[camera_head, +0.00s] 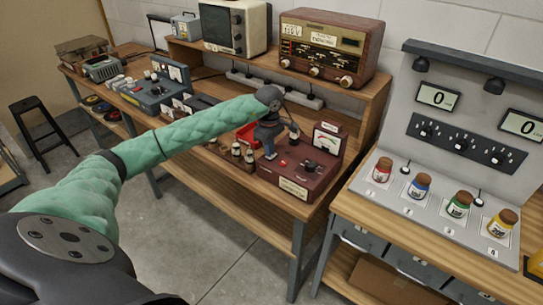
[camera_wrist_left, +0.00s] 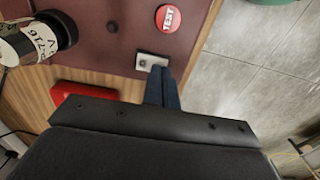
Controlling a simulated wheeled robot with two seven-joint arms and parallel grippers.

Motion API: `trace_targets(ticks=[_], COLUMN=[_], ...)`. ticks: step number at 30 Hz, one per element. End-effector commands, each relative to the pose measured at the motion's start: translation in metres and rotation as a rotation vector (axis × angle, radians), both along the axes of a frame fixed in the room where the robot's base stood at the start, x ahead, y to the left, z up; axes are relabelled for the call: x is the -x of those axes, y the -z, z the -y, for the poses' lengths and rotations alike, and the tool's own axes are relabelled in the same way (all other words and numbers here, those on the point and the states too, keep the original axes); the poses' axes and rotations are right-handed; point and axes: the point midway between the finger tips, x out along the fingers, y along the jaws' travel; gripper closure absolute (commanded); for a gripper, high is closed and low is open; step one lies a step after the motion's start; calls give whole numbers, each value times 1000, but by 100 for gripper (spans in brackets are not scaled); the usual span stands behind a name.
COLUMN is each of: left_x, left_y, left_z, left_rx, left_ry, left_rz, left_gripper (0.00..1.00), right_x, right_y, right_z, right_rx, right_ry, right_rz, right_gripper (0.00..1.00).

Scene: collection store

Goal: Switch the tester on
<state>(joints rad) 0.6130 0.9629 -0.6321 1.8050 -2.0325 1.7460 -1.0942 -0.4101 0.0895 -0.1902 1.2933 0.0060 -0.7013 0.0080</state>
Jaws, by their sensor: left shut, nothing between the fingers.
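The tester (camera_head: 312,178) is a dark red box with a sloped panel, a dial meter and a knob, standing on the wooden bench. In the left wrist view its red panel (camera_wrist_left: 120,40) carries a round red TEST button (camera_wrist_left: 169,18) and a small metal switch plate (camera_wrist_left: 152,62). My left gripper (camera_head: 270,154) is over the left part of the tester, pointing down. In the left wrist view its fingers (camera_wrist_left: 163,72) are shut and empty, with the tips at the switch plate's edge. Whether they touch it I cannot tell; the fingers hide part of the plate. My right gripper is not in view.
A wooden radio (camera_head: 330,48) sits on the shelf behind. Coloured jars (camera_head: 420,186) stand on the bench at right. Floor is clear in front.

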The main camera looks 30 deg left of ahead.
Motion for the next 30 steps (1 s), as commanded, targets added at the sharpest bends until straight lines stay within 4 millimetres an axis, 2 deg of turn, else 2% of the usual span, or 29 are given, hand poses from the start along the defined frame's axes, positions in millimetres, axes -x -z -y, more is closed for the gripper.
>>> trace_targets(ticks=[20,30], left_x=[0,0], left_y=[9,-2], left_z=[0,0], left_rx=[0,0], left_ry=[0,0], left_rz=[0,1], left_gripper=[100,100], right_x=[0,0], right_y=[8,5], right_z=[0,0], right_rx=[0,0], right_ry=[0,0], right_rz=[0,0], right_gripper=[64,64])
